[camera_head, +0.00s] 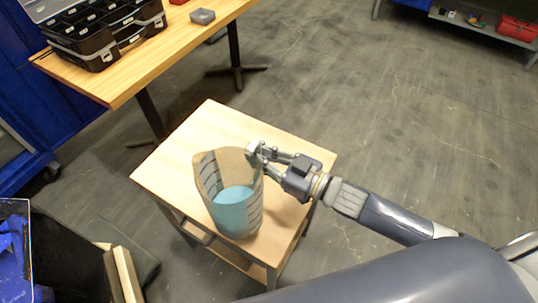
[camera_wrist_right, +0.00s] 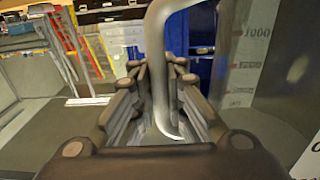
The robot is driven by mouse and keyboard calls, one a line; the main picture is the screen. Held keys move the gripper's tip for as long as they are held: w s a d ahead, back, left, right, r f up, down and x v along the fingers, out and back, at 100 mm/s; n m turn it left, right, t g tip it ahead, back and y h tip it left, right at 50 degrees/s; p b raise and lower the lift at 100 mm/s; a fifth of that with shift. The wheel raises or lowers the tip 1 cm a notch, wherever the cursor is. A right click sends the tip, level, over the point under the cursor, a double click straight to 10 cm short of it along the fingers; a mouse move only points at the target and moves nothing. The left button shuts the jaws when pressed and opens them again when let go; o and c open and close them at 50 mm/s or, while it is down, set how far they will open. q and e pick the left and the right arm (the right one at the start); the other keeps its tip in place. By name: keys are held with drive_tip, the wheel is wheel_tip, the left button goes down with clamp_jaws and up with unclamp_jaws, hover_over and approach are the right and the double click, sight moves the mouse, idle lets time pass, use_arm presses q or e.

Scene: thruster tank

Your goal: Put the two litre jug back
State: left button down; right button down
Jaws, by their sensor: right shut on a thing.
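The two litre jug (camera_head: 208,176) is clear with dark graduation marks and holds blue liquid (camera_head: 235,212) in its lower part. In the head view it is upright over the small wooden-topped table; I cannot tell whether its base touches the top. My right gripper (camera_head: 262,156) is at the jug's right side, shut on its handle. In the right wrist view the handle (camera_wrist_right: 160,80) runs down between the two fingers, and the jug's marked wall (camera_wrist_right: 250,70) fills the right side. My left gripper is not in view.
The small table (camera_head: 170,160) has bare top around the jug. A longer wooden table (camera_head: 120,85) at the upper left carries a black organiser case (camera_head: 95,45) and a small grey box (camera_head: 203,16). Blue cabinets (camera_head: 25,120) stand at left. Open floor (camera_head: 400,110) lies to the right.

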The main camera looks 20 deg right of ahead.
drive_tip(key=w+d+f+p, duration=0.1)
drive_tip(key=w+d+f, duration=0.3)
drive_tip(key=w+d, duration=0.5)
drive_tip(key=w, duration=0.2)
drive_tip(key=shift+w+f, duration=0.25)
drive_tip(key=shift+w, duration=0.05)
drive_tip(key=shift+d, duration=0.1)
drive_tip(key=shift+f, duration=0.2)
drive_tip(key=c, duration=1.6)
unclamp_jaws()
